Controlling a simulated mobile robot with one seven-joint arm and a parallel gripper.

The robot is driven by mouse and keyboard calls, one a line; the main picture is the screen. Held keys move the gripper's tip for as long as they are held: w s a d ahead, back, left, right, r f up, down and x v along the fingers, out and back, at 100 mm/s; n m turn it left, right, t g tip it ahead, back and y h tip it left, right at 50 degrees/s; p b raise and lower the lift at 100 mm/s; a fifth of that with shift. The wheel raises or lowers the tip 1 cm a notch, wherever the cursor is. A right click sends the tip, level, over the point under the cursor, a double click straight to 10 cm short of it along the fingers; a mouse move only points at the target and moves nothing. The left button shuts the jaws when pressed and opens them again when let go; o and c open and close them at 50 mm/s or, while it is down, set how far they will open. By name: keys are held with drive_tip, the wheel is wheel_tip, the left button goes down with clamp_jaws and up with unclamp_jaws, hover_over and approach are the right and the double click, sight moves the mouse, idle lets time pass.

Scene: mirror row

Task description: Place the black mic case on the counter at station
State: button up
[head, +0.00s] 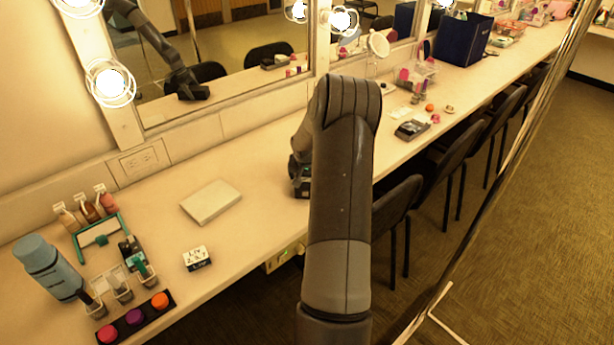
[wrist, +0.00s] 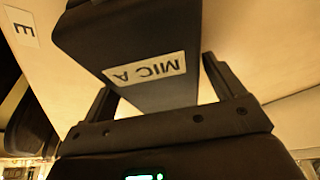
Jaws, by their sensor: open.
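The black mic case (wrist: 125,35) carries a white label reading MIC A, upside down in the wrist view. My gripper (wrist: 158,74) is open, with one finger on each side of the case and visible gaps beside it. The tan counter (wrist: 55,80) shows beyond the case, with a white card (wrist: 20,27) lettered E at the upper left. In the head view my gripper (head: 299,176) is low over the counter (head: 250,158), mostly behind my arm. I cannot make out the case there, nor tell whether it rests on the counter.
A pale flat box (head: 211,201), a small lettered block (head: 197,258) and a blue bottle (head: 47,268) stand on the left counter. A dark palette (head: 411,130) and a navy bin (head: 462,39) are right. Chairs (head: 392,205) line the front edge; mirrors line the back.

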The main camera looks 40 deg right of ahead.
drive_tip(key=v, duration=1.1)
drive_tip(key=shift+s+a+r, duration=0.1)
drive_tip(key=shift+a+r, duration=0.05)
drive_tip(key=shift+r, duration=0.2)
drive_tip(key=s+a+r+n+t, duration=0.15)
drive_tip(key=s+a+r, duration=0.25)
drive_tip(key=a+r, duration=0.6)
drive_tip(key=s+a+r+n+g, duration=0.1)
drive_tip(key=s+a+r+n, duration=0.2)
drive_tip(key=a+r, duration=0.75)
drive_tip(key=s+a+n+t+y, duration=0.2)
drive_tip(key=s+a+n+y, duration=0.1)
drive_tip(key=s+a, duration=1.6)
drive_tip(key=shift+s+a+f+n, duration=0.15)
drive_tip(key=shift+a+f+n, duration=0.25)
drive_tip(key=shift+n, duration=0.35)
